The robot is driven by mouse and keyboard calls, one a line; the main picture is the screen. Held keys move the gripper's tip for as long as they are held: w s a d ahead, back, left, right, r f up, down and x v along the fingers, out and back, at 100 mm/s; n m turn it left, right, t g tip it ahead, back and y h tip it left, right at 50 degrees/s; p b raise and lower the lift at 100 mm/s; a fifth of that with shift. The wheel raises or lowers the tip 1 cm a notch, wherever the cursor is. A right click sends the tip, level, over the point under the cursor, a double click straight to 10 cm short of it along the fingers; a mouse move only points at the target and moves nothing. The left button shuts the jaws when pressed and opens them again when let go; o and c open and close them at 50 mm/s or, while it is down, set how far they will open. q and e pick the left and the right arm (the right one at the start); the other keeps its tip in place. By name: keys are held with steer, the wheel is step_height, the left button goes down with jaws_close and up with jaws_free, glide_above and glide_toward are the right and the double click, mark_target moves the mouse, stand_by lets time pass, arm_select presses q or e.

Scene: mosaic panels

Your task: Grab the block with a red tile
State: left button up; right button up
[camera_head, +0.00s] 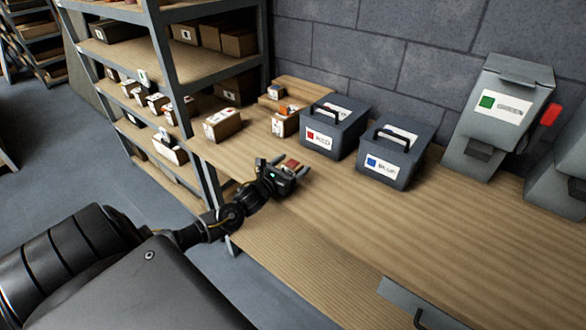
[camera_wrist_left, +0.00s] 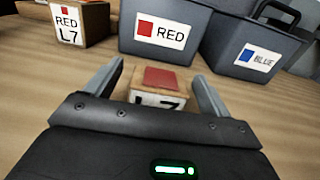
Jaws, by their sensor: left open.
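A wooden block with a red tile on top (camera_wrist_left: 160,82) lies on the table between the fingers of my left gripper (camera_wrist_left: 158,88). Its front carries a white label, partly hidden by the gripper body, reading "L7". In the head view the block (camera_head: 290,165) shows at the tip of my left gripper (camera_head: 291,172). The gripper is open, with one finger on each side of the block and gaps visible in the wrist view. My right gripper is not in view.
Behind the block stand a dark bin labelled RED (camera_head: 333,128) and one labelled BLUE (camera_head: 391,155). A box marked "RED L7" (camera_wrist_left: 77,22) stands to their left. A grey GREEN container (camera_head: 497,115) is at right. Shelving (camera_head: 165,60) borders the left; the wooden table (camera_head: 390,235) is clear in front.

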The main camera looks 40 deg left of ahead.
mark_target(291, 165)
arm_select(q)
steer(key=shift+c, duration=0.3)
steer(key=c, duration=1)
steer(key=shift+r, duration=0.15)
steer(key=shift+r, duration=0.2)
step_height(291, 165, up, 2)
steer(key=shift+r, duration=0.25)
steer(key=s+r+b, duration=0.1)
steer(key=s+r, duration=0.2)
steer(key=s, duration=0.1)
steer(key=s+a+r+b, duration=0.1)
steer(key=s+r, duration=0.2)
steer(key=s, duration=0.2)
steer(key=s+r+b, duration=0.1)
steer(key=s+r, duration=0.2)
steer(key=s, duration=0.2)
steer(key=shift+a+r, duration=0.15)
steer(key=shift+r, duration=0.2)
